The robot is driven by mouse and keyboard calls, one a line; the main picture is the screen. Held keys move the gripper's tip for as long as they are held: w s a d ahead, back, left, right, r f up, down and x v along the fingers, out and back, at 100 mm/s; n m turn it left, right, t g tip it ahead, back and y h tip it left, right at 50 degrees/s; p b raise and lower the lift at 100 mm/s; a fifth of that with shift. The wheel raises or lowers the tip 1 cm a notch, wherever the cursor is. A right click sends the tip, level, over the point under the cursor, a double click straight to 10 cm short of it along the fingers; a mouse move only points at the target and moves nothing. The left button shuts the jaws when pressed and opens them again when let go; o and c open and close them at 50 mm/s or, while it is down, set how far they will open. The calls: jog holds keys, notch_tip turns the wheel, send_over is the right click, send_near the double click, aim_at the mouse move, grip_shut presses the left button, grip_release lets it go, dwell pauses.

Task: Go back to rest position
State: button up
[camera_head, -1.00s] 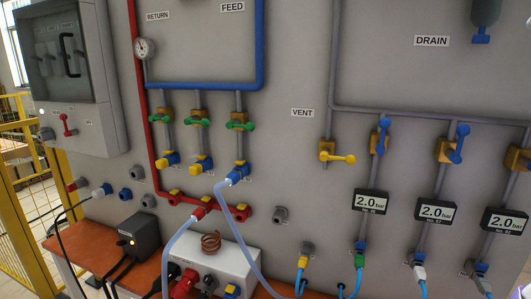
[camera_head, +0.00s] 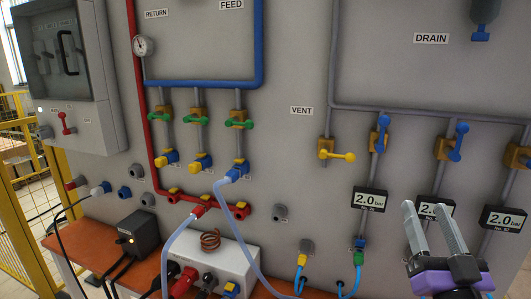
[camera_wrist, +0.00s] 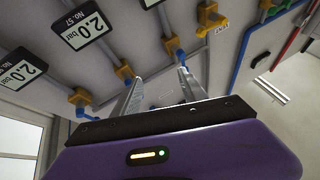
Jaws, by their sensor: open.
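My gripper (camera_head: 430,228) shows at the lower right of the head view, with a purple body and two grey fingers pointing up. The fingers are apart with nothing between them. The gripper stands in front of the panel and hides part of the middle 2.0 bar gauge (camera_head: 436,209). In the wrist view my gripper (camera_wrist: 158,88) also has its two fingers spread and empty. Beyond them are the tilted panel and its valves, including a blue-handled valve (camera_wrist: 175,50).
An orange bench (camera_head: 85,243) holds a black box (camera_head: 138,238) and a white unit with a copper coil (camera_head: 211,242). Hoses and cables hang at the lower left and middle. Yellow vent valve (camera_head: 337,155) and blue drain valves (camera_head: 459,142) stick out from the panel. A yellow fence (camera_head: 25,225) stands at the left.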

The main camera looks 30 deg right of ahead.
jog(key=s+a+f+n+y, duration=0.2)
jog(key=s+a+f+y, duration=0.15)
jog(key=a+f, duration=0.45)
jog(key=s+a+f+n+y, duration=0.3)
jog(key=a+f+y, duration=0.1)
jog(key=a+f, duration=0.4)
jog(key=s+a+f+n+g+y, duration=0.3)
jog(key=s+a+f+y, duration=0.3)
jog(key=s+a+f, duration=0.3)
jog(key=s+a+g, duration=0.1)
jog(key=s, duration=0.2)
jog(key=shift+s+a, duration=0.4)
dwell(0.8)
